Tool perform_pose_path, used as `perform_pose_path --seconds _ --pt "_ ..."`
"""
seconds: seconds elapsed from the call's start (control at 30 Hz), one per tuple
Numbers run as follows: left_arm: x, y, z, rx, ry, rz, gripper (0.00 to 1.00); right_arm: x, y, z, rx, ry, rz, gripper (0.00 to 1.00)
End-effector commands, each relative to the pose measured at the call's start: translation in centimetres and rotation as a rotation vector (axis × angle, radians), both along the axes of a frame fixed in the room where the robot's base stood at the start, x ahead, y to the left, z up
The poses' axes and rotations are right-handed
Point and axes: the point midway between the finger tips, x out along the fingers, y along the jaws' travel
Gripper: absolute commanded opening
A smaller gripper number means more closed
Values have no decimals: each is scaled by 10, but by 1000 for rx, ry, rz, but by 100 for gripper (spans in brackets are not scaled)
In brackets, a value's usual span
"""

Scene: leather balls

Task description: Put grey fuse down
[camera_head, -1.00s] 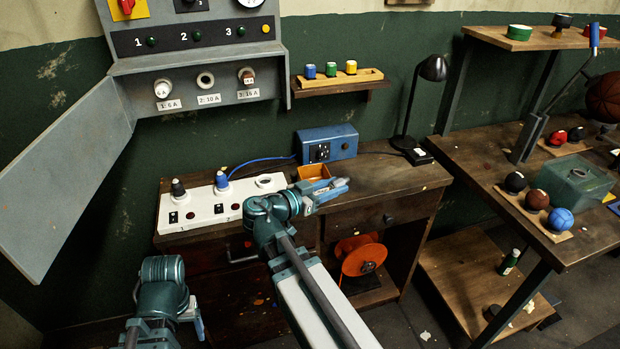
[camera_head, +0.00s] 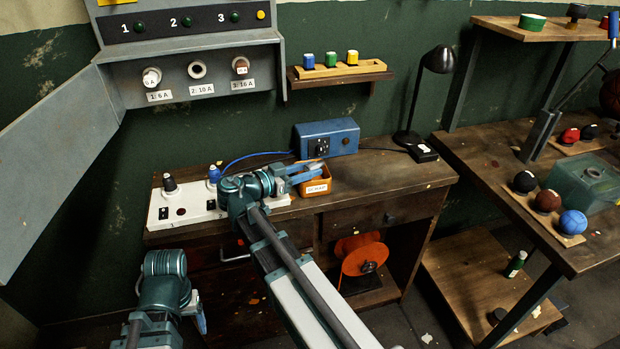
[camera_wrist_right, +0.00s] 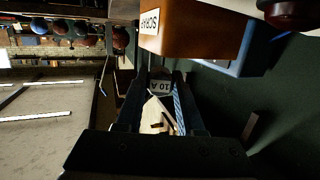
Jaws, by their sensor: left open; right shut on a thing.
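My right gripper (camera_head: 308,172) is at the left side of the orange box (camera_head: 324,186) on the wooden bench; the head view does not show clearly whether it is over the box or beside it. In the right wrist view the gripper (camera_wrist_right: 160,88) is shut on a small grey fuse (camera_wrist_right: 160,87) with a "10 A" label. The orange box, labelled "SCRAP" (camera_wrist_right: 185,28), is just beyond the fingers there. My left gripper (camera_head: 200,316) is low at the left, open, away from the bench, and partly hidden by its arm.
The wall panel has fuses in holders 1 (camera_head: 152,77) and 3 (camera_head: 240,67); holder 2 (camera_head: 197,70) looks empty. A white test board (camera_head: 190,213), a blue box (camera_head: 328,138) and a black lamp (camera_head: 436,60) stand on the bench.

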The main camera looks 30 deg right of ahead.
Motion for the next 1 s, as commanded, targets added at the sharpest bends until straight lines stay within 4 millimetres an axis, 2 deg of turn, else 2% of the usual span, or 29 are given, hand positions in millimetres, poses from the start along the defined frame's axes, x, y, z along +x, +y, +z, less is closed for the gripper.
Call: perform_pose_path --seconds 0.03,0.1,0.53,0.57,0.7,1.0 --pt "0 0 -13 0 0 0 73 0 3 -13 0 0 1 0" --pt "0 0 -20 0 0 0 73 -1 7 -20 0 0 0 0" --pt "0 0 -23 0 0 0 73 -2 8 -23 0 -1 -2 0" --pt "0 0 -22 0 0 0 73 -2 8 -22 0 -1 -2 40" --pt "0 0 -21 0 0 0 73 -2 8 -21 0 -1 -2 66" --pt "0 0 -20 0 0 0 73 -2 8 -20 0 -1 -2 67"
